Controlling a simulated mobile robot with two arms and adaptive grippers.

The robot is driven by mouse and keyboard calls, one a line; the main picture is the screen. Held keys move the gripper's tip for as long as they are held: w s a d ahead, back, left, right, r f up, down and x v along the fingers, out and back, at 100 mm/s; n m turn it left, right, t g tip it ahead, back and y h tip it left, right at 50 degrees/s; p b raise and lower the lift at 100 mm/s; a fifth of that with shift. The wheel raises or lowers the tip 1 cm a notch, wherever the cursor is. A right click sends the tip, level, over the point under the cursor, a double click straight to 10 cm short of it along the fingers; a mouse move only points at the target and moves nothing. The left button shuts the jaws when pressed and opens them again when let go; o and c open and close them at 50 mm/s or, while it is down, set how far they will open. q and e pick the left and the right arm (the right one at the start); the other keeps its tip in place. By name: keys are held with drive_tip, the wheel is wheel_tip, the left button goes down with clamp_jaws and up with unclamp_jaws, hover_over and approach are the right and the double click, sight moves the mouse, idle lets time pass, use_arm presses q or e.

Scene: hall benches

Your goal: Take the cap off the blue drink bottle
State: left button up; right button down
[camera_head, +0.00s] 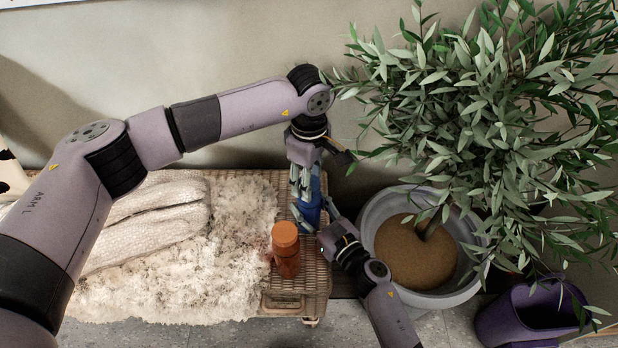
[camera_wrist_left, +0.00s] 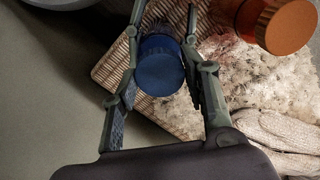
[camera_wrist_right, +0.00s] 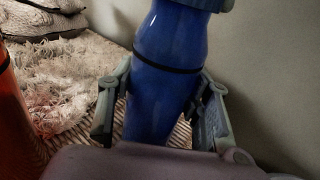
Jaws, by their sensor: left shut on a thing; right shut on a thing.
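The blue drink bottle (camera_head: 313,208) stands upright at the right end of the wicker bench, partly hidden by both grippers. Its round blue cap (camera_wrist_left: 160,68) shows from above in the left wrist view, between the fingers of my left gripper (camera_wrist_left: 160,88). My left gripper (camera_head: 307,192) comes down from above and is shut on the cap. My right gripper (camera_wrist_right: 160,105) comes from the side and is shut on the bottle's blue body (camera_wrist_right: 168,50), below a dark band. I cannot tell whether the cap is loosened.
An orange bottle (camera_head: 287,252) stands close by on the wicker bench (camera_head: 318,277). A shaggy pale fleece (camera_head: 235,250) and a white cushion (camera_head: 150,215) cover the bench's left. A potted plant (camera_head: 420,250) stands at the right, its leaves near my arms. A purple bucket (camera_head: 530,318) is front right.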

use_arm(q)
drive_tip(key=n, duration=1.4)
drive_tip(key=shift+w, duration=0.1)
drive_tip(key=n, duration=2.3)
drive_tip(key=shift+c, duration=0.2)
